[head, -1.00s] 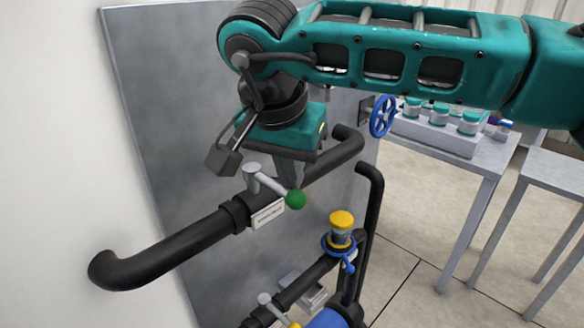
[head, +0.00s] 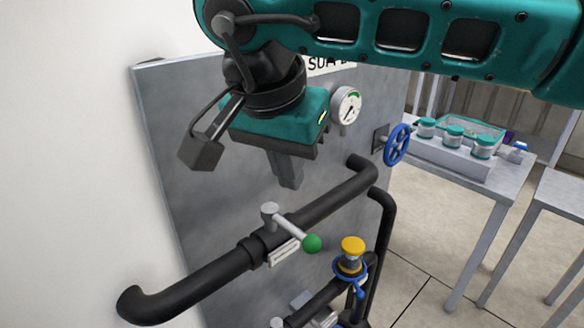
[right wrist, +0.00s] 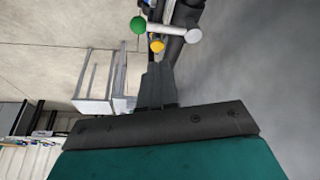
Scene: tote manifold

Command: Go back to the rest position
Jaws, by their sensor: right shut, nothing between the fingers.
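My right gripper (head: 290,184) is shut and empty. In the head view its fingers point down in front of the grey panel, above the upper black pipe and apart from it. In the right wrist view the shut fingers (right wrist: 158,66) point toward the valve handle. The valve handle with a green ball end (head: 312,243) is on the upper pipe (head: 205,282), below the gripper; its green ball also shows in the right wrist view (right wrist: 138,25). My left gripper is not in view.
The grey panel (head: 170,130) carries a gauge (head: 346,106) and a blue handwheel (head: 397,145). A yellow-capped fitting (head: 352,247) stands lower right. A table (head: 505,183) holding several teal-lidded jars (head: 453,136) is at the right. Open floor (head: 420,255) lies below it.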

